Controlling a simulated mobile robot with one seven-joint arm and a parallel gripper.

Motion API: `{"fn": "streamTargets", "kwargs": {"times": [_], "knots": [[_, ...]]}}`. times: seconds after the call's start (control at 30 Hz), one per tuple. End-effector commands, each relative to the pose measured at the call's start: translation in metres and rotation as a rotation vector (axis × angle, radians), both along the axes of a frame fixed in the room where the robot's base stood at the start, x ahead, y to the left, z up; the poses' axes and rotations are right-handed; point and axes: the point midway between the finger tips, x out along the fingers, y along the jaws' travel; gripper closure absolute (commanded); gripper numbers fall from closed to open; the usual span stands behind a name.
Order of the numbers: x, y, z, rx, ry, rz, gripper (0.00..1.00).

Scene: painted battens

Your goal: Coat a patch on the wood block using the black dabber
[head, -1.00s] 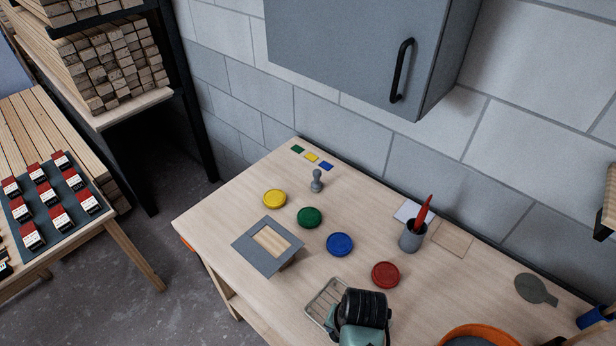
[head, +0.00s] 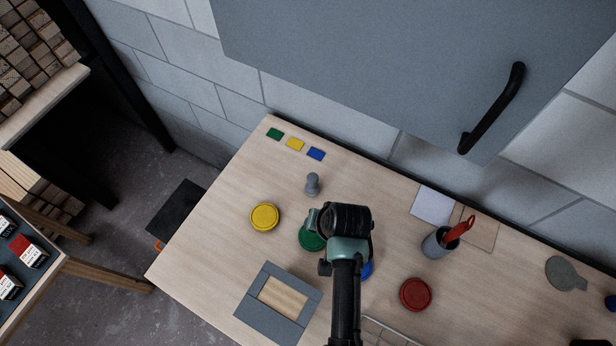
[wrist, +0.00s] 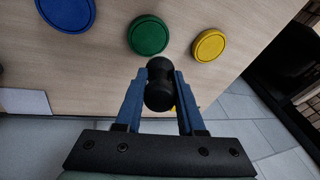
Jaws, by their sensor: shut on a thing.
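My gripper (wrist: 161,72) has blue fingers, shut on the black dabber (wrist: 158,88) in the wrist view. A small yellow spot shows just below the dabber there; I cannot tell what it belongs to. In the head view my arm hangs above the table and partly covers the green pad (head: 311,238) and the blue pad (head: 366,270); the dabber is hidden there. The wood block (head: 283,298) shows pale and bare in the window of a grey frame (head: 255,313), toward the table's front left. The yellow pad (head: 265,217) and red pad (head: 415,294) lie clear.
A grey knobbed piece (head: 312,184) stands behind the pads. Green, yellow and blue chips (head: 295,144) lie at the back edge. A grey cup (head: 438,243) with a red tool stands right. A grey cabinet (head: 390,60) hangs above the table.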

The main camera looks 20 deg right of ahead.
Motion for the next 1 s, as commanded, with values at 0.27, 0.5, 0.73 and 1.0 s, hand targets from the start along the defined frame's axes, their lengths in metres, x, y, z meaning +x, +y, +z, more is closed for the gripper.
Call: {"fn": "streamTargets", "kwargs": {"times": [0.27, 0.5, 0.73, 1.0], "knots": [[0.000, 0.000, -0.017, 0.000, -0.001, 0.000, 1.00], [0.000, 0.000, -0.044, -0.001, -0.001, 0.001, 1.00], [0.000, 0.000, -0.060, -0.001, -0.001, 0.000, 1.00], [0.000, 0.000, -0.060, -0.001, -0.001, 0.001, 1.00]]}}
